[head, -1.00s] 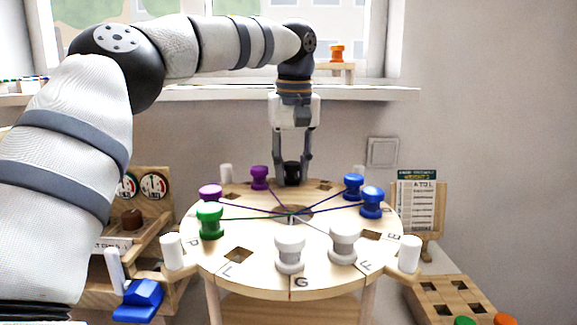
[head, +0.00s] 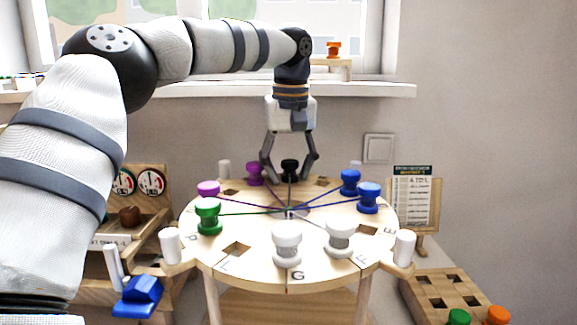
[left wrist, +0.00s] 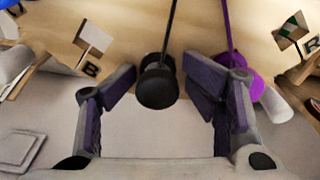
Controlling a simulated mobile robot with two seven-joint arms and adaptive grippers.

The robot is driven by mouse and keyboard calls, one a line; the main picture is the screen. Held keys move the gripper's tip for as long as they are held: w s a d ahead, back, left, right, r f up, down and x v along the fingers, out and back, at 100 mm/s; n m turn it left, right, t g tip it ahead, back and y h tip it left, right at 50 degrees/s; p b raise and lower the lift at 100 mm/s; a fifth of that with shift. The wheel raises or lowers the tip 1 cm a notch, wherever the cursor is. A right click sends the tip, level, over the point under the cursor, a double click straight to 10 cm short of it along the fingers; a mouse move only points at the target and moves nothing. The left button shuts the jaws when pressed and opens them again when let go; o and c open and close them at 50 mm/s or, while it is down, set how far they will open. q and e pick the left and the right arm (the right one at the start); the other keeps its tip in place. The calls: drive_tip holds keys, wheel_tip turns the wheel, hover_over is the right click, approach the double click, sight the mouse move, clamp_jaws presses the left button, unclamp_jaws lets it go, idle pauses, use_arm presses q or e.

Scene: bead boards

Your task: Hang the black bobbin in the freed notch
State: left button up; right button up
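The black bobbin (head: 289,168) stands at the far edge of the round wooden board (head: 253,261), with a dark thread running from it toward the board's centre. It also shows in the left wrist view (left wrist: 157,84), between my spread fingers. My left gripper (head: 289,178) is open around the bobbin, with a gap on both sides. In the left wrist view the right finger is near the purple bobbin (left wrist: 248,72). The notch under the black bobbin is hidden by it. My right gripper is in neither view.
Purple, blue, green and white bobbins sit around the rim, the nearest purple one (head: 254,173) just left of the gripper. Several square holes, such as the front one (head: 237,249), are empty. White posts (head: 405,247) stand around the board. A holed wooden block (head: 436,287) is at lower right.

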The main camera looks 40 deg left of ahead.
sight(290, 162)
use_arm(q)
drive_tip(key=shift+d+f, duration=0.1)
drive_tip(key=shift+f, duration=0.4)
use_arm(e)
drive_tip(key=shift+s+f, duration=0.1)
use_arm(q)
drive_tip(key=r, duration=0.6)
drive_tip(key=r+b, duration=0.1)
drive_tip(key=r, duration=0.1)
drive_tip(key=shift+s+d+r, duration=0.2)
drive_tip(key=shift+d+r, duration=0.15)
drive_tip(key=shift+r, duration=0.05)
drive_tip(key=shift+s+r, duration=0.1)
drive_tip(key=shift+r, duration=0.25)
use_arm(e)
drive_tip(key=shift+s+f+g, duration=0.4)
drive_tip(key=shift+s+f, duration=0.35)
drive_tip(key=shift+s, duration=0.1)
